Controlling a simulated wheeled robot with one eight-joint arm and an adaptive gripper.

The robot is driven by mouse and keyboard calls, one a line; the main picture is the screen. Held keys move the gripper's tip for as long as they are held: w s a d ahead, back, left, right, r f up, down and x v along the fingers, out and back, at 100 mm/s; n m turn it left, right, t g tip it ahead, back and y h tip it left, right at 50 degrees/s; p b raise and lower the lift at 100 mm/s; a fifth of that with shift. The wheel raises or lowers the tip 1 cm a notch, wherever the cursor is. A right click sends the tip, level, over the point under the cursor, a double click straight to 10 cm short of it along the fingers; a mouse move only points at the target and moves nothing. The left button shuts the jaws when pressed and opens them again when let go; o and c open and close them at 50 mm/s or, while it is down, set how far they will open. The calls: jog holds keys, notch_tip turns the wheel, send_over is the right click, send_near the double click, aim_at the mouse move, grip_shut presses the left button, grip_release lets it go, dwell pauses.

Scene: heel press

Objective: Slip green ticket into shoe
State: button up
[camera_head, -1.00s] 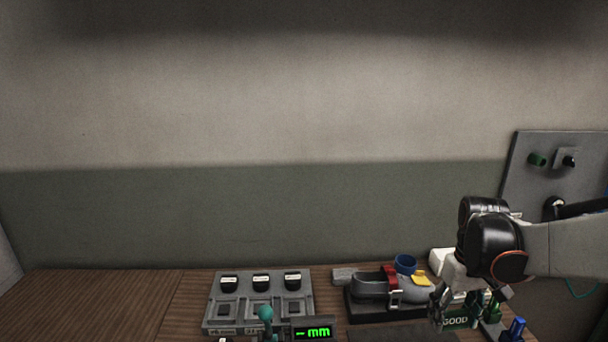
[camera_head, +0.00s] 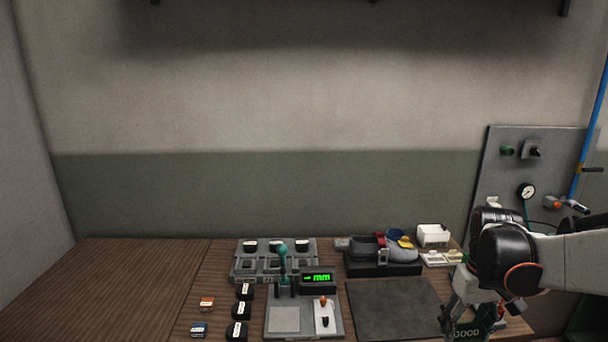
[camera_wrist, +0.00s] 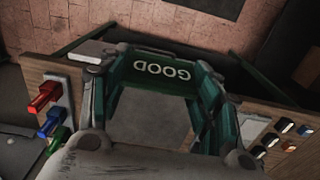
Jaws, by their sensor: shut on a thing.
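The grey shoe (camera_head: 403,254) lies in a dark cradle at the back right of the bench, with red, blue and yellow parts at it. My gripper (camera_head: 455,318) is low at the bench's right front, to the right of the shoe and nearer me.
A dark mat (camera_head: 393,308) lies bare before the shoe cradle. A grey tray (camera_head: 275,262) and a green mm display (camera_head: 317,278) stand left of it. Red, blue and green handles (camera_wrist: 46,95) stand beside the box. The bench's left part is clear.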

jog(key=shift+s+a+f, duration=0.35)
jog(key=shift+a+f, duration=0.15)
jog(key=shift+f, duration=0.15)
jog(key=f, duration=0.1)
jog(key=w+a+f, duration=0.1)
jog(key=w+f+b, duration=0.1)
jog(key=shift+a, duration=0.35)
jog(key=w+a+f+b, duration=0.2)
jog(key=a+f+b, duration=0.2)
jog(key=a+f, duration=0.7)
notch_tip(320, 180, down, 4)
jog(key=shift+w+a+f, duration=0.1)
jog(key=shift+w+a, duration=0.15)
jog(key=shift+a, duration=0.05)
